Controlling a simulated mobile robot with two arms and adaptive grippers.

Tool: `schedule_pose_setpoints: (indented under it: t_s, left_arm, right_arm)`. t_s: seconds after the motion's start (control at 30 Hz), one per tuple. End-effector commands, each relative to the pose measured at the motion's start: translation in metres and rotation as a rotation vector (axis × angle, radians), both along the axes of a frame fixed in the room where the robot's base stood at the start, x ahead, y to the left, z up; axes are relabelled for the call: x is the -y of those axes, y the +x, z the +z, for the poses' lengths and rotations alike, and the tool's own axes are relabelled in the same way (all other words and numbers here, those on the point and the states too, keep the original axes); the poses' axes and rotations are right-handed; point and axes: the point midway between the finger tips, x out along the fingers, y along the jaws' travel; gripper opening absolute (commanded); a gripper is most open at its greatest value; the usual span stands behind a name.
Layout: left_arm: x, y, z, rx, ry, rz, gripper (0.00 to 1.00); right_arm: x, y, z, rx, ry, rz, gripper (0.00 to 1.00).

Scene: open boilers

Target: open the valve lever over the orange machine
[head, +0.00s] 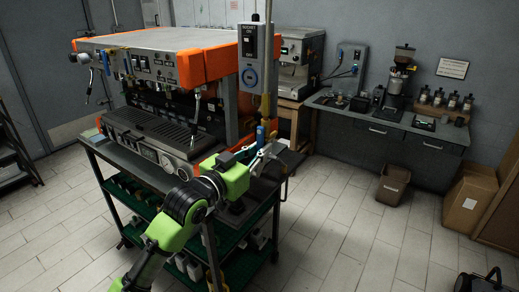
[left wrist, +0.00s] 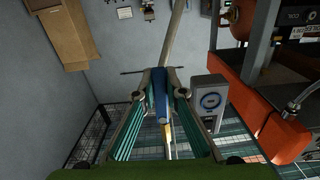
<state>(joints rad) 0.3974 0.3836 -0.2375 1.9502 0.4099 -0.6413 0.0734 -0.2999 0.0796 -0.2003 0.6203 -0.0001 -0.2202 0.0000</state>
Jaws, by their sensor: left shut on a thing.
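The orange machine (head: 205,62), a steel and orange espresso machine, stands on a dark cart at the left of the head view. A pale upright pipe runs beside its right end; it also shows in the left wrist view (left wrist: 176,32). The blue valve lever (left wrist: 158,92) lies between the fingers of my left gripper (left wrist: 157,78) in the left wrist view. In the head view the blue lever (head: 261,134) shows just above my left gripper (head: 266,149). That gripper is shut on the lever. The lever's far end is partly hidden by the fingers. My right gripper is not in view.
The cart (head: 150,178) has green shelves with items below. A counter (head: 385,128) with a grinder, a bin (head: 393,186) and a cardboard box (head: 470,200) stand right. The tiled floor between is clear.

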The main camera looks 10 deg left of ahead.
Motion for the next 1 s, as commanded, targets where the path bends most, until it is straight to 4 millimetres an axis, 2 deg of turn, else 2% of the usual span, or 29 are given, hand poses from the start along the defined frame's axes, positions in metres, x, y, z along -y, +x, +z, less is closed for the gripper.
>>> schedule_pose_setpoints:
  t_s: [0.03,0.07,0.1,0.13,0.43,0.57,0.67,1.0]
  left_arm:
    - [-0.001,0.000,0.007,0.015,-0.003,0.000,0.00]
    - [-0.001,0.000,0.007,0.015,-0.003,0.000,0.16]
    - [-0.001,0.000,0.007,0.014,-0.003,0.001,0.27]
    - [-0.001,0.000,0.006,0.013,-0.003,0.001,0.29]
    - [-0.001,0.000,0.003,0.007,-0.001,0.001,0.29]
    - [-0.004,-0.007,0.003,0.008,0.000,0.001,0.29]
    - [-0.009,-0.022,0.002,0.006,0.003,0.001,0.29]
    - [-0.032,-0.090,0.002,0.005,0.003,0.000,0.29]
  right_arm:
    - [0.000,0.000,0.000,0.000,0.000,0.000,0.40]
    - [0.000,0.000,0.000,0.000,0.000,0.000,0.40]
    - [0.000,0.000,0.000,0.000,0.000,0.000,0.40]
    - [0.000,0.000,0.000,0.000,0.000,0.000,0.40]
    - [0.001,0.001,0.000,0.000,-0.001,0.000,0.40]
    - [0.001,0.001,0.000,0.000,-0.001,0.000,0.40]
    - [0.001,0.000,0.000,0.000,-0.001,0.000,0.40]
    - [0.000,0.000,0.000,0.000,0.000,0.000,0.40]
